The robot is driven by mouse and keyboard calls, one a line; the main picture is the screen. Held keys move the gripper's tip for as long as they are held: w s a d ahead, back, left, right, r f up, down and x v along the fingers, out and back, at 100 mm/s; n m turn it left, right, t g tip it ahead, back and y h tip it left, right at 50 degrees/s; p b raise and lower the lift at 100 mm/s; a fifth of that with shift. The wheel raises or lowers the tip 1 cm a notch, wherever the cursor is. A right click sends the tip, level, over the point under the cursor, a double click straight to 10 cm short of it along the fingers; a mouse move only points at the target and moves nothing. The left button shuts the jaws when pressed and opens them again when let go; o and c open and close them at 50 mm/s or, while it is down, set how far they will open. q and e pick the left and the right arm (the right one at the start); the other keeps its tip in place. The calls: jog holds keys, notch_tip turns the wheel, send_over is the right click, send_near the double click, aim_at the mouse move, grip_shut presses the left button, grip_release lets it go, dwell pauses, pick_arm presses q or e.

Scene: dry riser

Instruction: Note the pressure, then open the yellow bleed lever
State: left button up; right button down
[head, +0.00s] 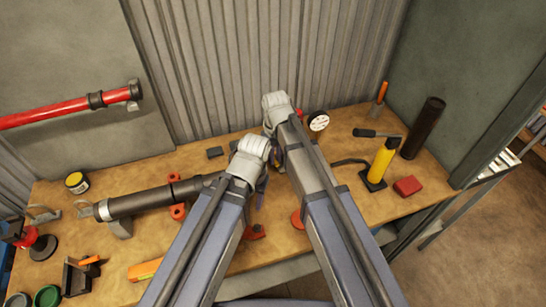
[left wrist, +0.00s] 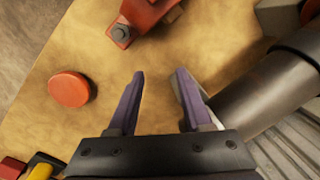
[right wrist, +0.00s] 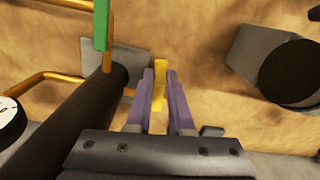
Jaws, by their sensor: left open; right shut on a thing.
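The yellow bleed lever (right wrist: 160,78) shows in the right wrist view as a narrow yellow bar between my right fingertips. My right gripper (right wrist: 157,86) is shut on it. The pressure gauge (head: 318,122) has a white face and stands at the back of the bench, just right of my right wrist in the head view. Its edge also shows in the right wrist view (right wrist: 8,122); the reading is too small to tell. My left gripper (left wrist: 159,80) is open and empty above the bench. In the head view my arms hide the lever.
A dark pipe (right wrist: 72,122) and a green handle (right wrist: 101,24) are left of my right fingers. A red round cap (left wrist: 70,89) and a red clamp (left wrist: 144,18) are near my left gripper. A yellow cylinder (head: 382,160) and red block (head: 408,186) stand on the bench's right.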

jog(key=shift+w+d+n, duration=0.15)
jog(key=shift+d+n, duration=0.15)
jog(key=shift+n, duration=0.4)
jog(key=c, duration=0.8)
grip_release()
notch_tip(320, 180, up, 8)
jog(key=p, duration=0.7)
jog(key=shift+p, duration=0.4)
jog(key=shift+f, duration=0.15)
